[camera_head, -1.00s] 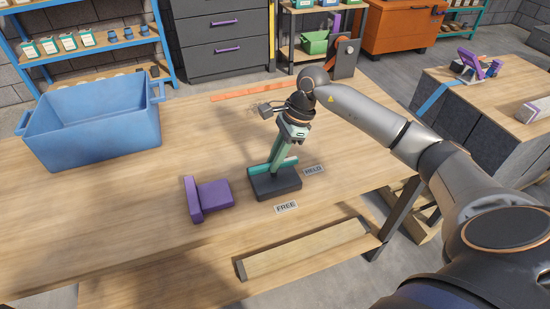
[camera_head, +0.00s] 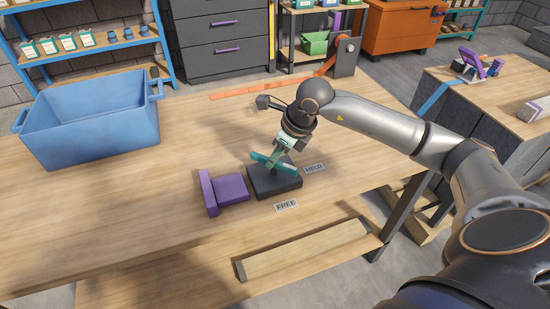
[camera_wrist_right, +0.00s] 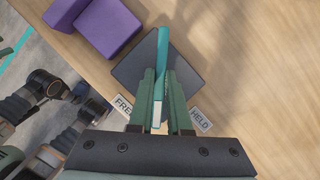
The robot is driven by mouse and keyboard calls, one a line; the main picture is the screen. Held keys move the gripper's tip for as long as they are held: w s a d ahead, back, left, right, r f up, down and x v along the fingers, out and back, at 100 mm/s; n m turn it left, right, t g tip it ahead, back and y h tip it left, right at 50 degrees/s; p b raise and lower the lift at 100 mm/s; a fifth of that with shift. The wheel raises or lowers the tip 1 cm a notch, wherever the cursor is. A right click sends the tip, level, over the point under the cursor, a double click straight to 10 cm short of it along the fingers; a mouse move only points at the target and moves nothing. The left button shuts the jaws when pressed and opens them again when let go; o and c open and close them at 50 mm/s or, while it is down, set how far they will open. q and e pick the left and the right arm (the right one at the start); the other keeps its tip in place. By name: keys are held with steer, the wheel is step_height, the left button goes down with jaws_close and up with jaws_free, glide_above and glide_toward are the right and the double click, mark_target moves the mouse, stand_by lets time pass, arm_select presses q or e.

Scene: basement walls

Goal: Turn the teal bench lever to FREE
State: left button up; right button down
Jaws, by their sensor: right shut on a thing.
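The teal lever (camera_head: 287,168) crosses the top of a black base block (camera_head: 277,187) on the bench. Its right end points between the HELD label (camera_head: 314,168) and the FREE label (camera_head: 286,206). My right gripper (camera_head: 277,158) reaches down over it. In the right wrist view, the green fingers (camera_wrist_right: 164,98) are shut around the teal lever (camera_wrist_right: 162,50), one on each side. The near end of the lever lies between the FREE label (camera_wrist_right: 123,105) and the HELD label (camera_wrist_right: 201,118).
A purple L-shaped block (camera_head: 231,188) stands just left of the black base. A blue crate (camera_head: 95,125) stands at the back left of the wooden bench (camera_head: 130,210). An orange strip (camera_head: 250,93) lies at the back. The bench front left is clear.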

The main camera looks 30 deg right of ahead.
steer(key=m+h+b, duration=0.1)
steer(key=m, duration=0.2)
steer(key=shift+a+m+t, duration=0.1)
steer(key=shift+m+t, duration=0.2)
steer(key=shift+m, duration=0.1)
steer(key=shift+m+h+b, duration=0.55)
steer(key=shift+m+h, duration=0.15)
steer(key=shift+m, duration=0.4)
steer(key=shift+m+h, duration=0.3)
steer(key=shift+m, duration=0.5)
arm_select(q)
steer(key=shift+w+d+f+b, duration=0.3)
steer(key=shift+w+d+f, duration=0.05)
steer(key=shift+d+f, duration=0.45)
arm_select(e)
steer(key=shift+m, duration=0.3)
arm_select(q)
steer(key=shift+w, duration=0.1)
arm_select(e)
steer(key=c, duration=0.9)
jaws_free()
arm_select(q)
steer(key=shift+r, duration=0.1)
arm_select(e)
steer(key=shift+o, duration=0.2)
